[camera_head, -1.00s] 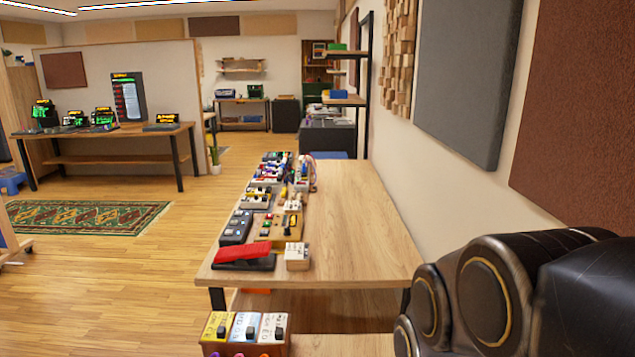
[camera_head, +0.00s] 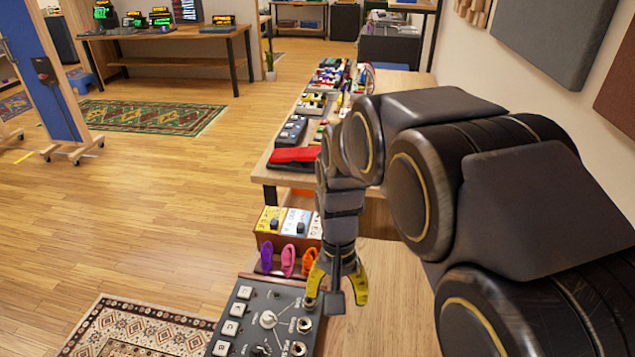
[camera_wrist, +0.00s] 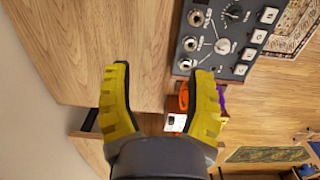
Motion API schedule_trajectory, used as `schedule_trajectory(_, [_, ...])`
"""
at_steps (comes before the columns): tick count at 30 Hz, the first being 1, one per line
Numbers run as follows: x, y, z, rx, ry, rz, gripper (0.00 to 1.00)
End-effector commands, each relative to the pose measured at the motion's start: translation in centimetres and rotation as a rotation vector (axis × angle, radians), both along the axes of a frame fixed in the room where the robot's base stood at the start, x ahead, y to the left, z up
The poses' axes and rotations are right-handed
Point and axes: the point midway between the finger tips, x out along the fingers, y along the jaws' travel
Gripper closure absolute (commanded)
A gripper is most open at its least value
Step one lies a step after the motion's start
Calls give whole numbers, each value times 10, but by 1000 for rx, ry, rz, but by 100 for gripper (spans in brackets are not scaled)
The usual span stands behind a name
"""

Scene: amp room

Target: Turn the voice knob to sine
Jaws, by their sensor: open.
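A dark grey control box (camera_head: 245,330) lies at the bottom of the head view, and at the top right of the wrist view (camera_wrist: 205,70). It has a white knob (camera_head: 268,319) with lines fanning around it, a black knob (camera_head: 262,350), round metal sockets and several pale square buttons. The white knob also shows in the wrist view (camera_wrist: 222,46). The lettering is too small to read, so I cannot tell which knob is voice. My gripper (camera_head: 338,287) has yellow fingers spread open and empty. It points down by the box's far right corner, apart from both knobs.
Yellow, blue and white pedals (camera_head: 297,222) stand in a wooden holder beyond the box, with purple, pink and orange loops (camera_head: 288,260) before them. A farther table (camera_head: 262,172) holds a red pedal (camera_head: 295,155) and many others. Bare wood (camera_head: 385,310) lies right of the box.

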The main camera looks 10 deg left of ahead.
Motion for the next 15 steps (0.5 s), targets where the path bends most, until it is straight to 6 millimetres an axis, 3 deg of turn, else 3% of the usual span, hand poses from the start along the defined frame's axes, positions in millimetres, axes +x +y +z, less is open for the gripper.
schedule_trajectory(3, [24, 50, -37, 3, -13, 15, 45])
schedule_trajectory(9, [41, 116, -87, 21, -41, 20, 45])
schedule_trajectory(15, [42, 143, -110, 32, -48, 21, 45])
